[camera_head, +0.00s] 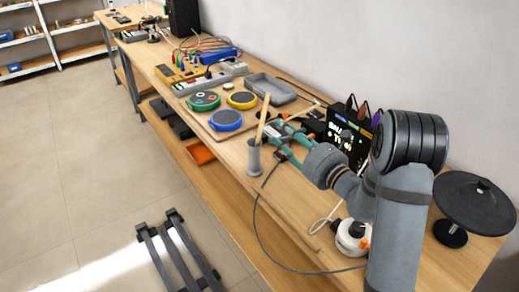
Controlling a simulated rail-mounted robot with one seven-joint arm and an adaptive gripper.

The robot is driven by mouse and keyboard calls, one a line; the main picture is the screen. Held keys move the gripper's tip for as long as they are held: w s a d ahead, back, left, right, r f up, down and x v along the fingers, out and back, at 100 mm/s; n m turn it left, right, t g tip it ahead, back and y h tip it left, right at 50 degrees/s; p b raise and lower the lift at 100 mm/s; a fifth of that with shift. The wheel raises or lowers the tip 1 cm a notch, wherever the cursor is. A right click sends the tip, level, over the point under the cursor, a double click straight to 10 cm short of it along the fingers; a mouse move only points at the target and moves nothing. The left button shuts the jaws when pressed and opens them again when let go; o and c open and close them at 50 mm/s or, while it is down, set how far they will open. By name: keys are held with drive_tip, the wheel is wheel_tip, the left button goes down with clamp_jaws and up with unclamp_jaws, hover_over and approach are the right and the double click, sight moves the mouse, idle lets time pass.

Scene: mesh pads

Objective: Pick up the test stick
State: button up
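A tan wooden stick (263,119), which looks like the test stick, stands tilted in a small grey cup (254,160) near the table's front edge. Its lower end is hidden inside the cup. My gripper (274,139) is just right of the stick, above the cup's rim level, with its teal fingers pointing left. The fingers look spread apart, with a gap between them. I see no clear contact between fingers and stick, though they are small and close together here.
Round pads in green (204,100), yellow (242,100) and blue (226,120) lie left of the cup. A grey tray (287,95) is behind. A dark display panel (350,132) stands near my arm. A cable (258,222) hangs over the front edge.

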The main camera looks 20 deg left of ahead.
sight(263, 117)
drive_tip(key=p+x, duration=0.2)
drive_tip(key=x, duration=0.4)
drive_tip(key=shift+a, duration=0.15)
drive_tip(key=p+x, duration=0.1)
drive_tip(key=x, duration=0.2)
drive_tip(key=shift+a+r, duration=0.1)
drive_tip(key=shift+a, duration=0.3)
drive_tip(key=shift+w+a, duration=0.25)
drive_tip(key=shift+c, duration=0.5)
drive_tip(key=c, duration=0.7)
clamp_jaws()
